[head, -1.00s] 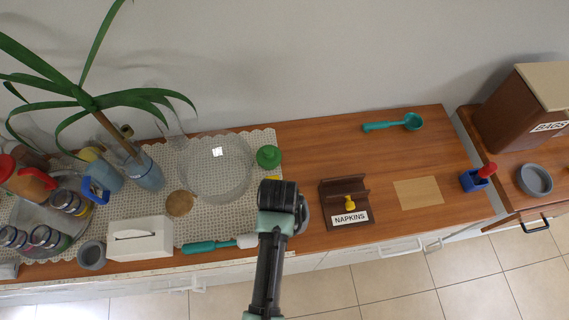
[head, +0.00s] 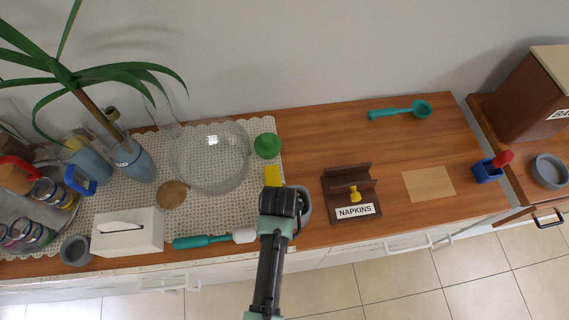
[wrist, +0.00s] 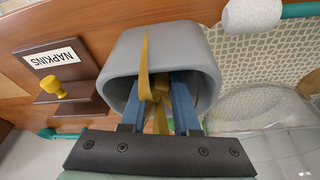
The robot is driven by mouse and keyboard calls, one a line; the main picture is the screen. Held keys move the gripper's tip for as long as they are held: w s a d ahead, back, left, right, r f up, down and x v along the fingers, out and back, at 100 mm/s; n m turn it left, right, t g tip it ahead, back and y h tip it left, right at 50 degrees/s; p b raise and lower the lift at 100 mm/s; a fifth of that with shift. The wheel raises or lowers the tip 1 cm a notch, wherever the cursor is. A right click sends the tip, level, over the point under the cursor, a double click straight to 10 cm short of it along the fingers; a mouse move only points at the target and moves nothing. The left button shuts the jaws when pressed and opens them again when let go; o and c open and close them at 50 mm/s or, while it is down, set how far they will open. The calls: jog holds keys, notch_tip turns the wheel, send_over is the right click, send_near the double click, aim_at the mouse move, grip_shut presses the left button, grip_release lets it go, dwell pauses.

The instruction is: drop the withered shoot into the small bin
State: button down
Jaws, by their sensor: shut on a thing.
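My gripper (wrist: 160,108) is shut on the withered shoot (wrist: 145,68), a thin yellow-brown strip whose ends stick out between and past the blue fingers. The fingers and shoot are at the mouth of the grey small bin (wrist: 122,62); I cannot tell how deep they reach into it. In the head view, my gripper's wrist hides most of the bin, and only its right side (head: 305,207) shows. The fingers are hidden there.
A napkin holder (head: 338,182) with a yellow knob stands right of the bin. A teal-handled tool (head: 204,241) lies to the left, near a glass bowl (head: 208,160) and green object (head: 267,146). A yellow patch (head: 272,175), unclear what, shows behind the gripper. The counter's right side has free room.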

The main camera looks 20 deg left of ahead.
jog(key=shift+f+b, duration=0.35)
jog(key=shift+f, duration=0.3)
jog(key=c, duration=0.6)
grip_release()
jog(key=shift+o, duration=0.2)
jog(key=v, duration=1.3)
